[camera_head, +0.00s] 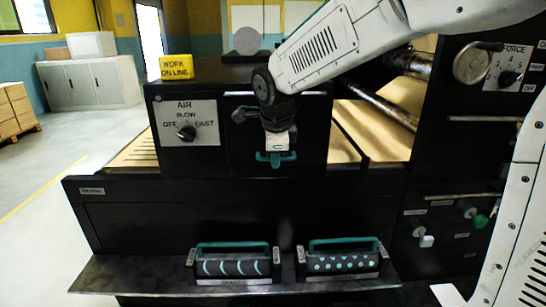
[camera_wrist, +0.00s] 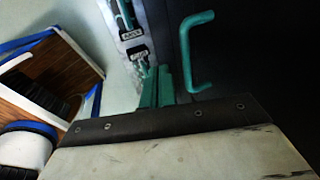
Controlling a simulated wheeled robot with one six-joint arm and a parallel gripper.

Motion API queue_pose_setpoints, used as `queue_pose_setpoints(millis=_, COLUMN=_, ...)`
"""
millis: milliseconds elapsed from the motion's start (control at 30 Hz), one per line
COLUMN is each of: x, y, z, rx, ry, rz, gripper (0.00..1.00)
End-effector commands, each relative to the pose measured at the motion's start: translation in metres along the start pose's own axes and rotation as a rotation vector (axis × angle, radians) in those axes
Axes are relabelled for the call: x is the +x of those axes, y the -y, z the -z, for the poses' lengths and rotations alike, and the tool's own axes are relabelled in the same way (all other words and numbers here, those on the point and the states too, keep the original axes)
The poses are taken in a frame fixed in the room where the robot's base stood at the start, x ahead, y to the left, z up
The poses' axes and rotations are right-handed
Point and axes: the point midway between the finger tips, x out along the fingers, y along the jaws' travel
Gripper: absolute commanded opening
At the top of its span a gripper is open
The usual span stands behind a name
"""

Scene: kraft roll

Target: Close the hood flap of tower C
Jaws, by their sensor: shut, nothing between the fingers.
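I take this black panel to be the hood flap, but no tower letter is readable. How far it stands open cannot be told. In the head view my gripper hides part of that area.
The AIR knob panel (camera_head: 187,125) is left of my gripper, under a yellow block (camera_head: 177,67). Two rollers with teal handles, one striped (camera_head: 233,267) and one dotted (camera_head: 343,262), stand on the front shelf (camera_head: 130,275). A control panel with a FORCE dial (camera_head: 508,77) is at right.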

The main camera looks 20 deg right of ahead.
Motion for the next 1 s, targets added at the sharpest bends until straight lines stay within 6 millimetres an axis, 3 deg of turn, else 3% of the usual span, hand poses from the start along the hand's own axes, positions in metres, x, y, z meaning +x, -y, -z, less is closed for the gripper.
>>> queue_pose_setpoints(millis=67, x=-0.008, y=-0.009, z=0.004, rx=0.007, ry=-0.001, rz=0.002, gripper=0.0)
queue_pose_setpoints(millis=300, x=-0.065, y=-0.015, z=0.0, rx=0.003, ry=0.002, rz=0.005, gripper=0.0)
queue_pose_setpoints(millis=500, x=-0.096, y=-0.018, z=-0.001, rx=0.001, ry=0.001, rz=0.002, gripper=0.0)
queue_pose_setpoints(millis=800, x=-0.107, y=-0.019, z=0.0, rx=-0.03, ry=-0.001, rz=0.0, gripper=0.0)
queue_pose_setpoints(millis=933, x=-0.105, y=-0.023, z=0.002, rx=-0.211, ry=-0.003, rz=-0.015, gripper=0.0)
queue_pose_setpoints(millis=1000, x=-0.097, y=-0.034, z=0.005, rx=-0.378, ry=-0.005, rz=-0.051, gripper=0.0)
